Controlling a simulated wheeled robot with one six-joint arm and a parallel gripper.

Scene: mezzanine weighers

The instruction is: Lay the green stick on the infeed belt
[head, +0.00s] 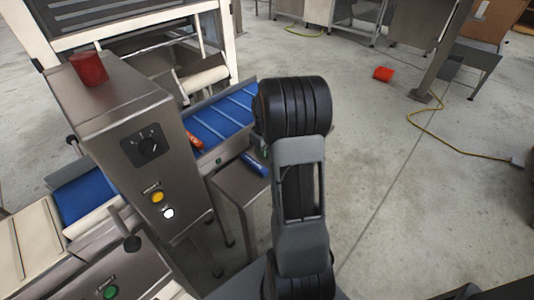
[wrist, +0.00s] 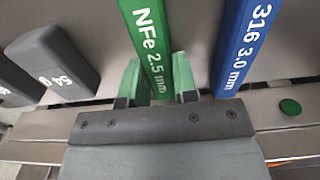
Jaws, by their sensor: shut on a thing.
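In the wrist view the green stick (wrist: 150,40), lettered "NFe 2.5 mm", runs up between the two fingers of my gripper (wrist: 158,82). My gripper is shut on it. In the head view the arm hides the gripper and most or all of the stick. A blue belt with raised cross bars (head: 225,118) lies left of my arm, behind a steel control box. Another blue belt stretch (head: 83,198) shows on the box's left side. I cannot tell from the pictures which stretch is the infeed.
A blue stick (wrist: 243,45) lies right of the green one, and a grey block (wrist: 62,58) left of it. An orange-red item (head: 195,141) is on the barred belt. The control box (head: 125,120) carries a red cup (head: 89,69). Open floor lies to the right.

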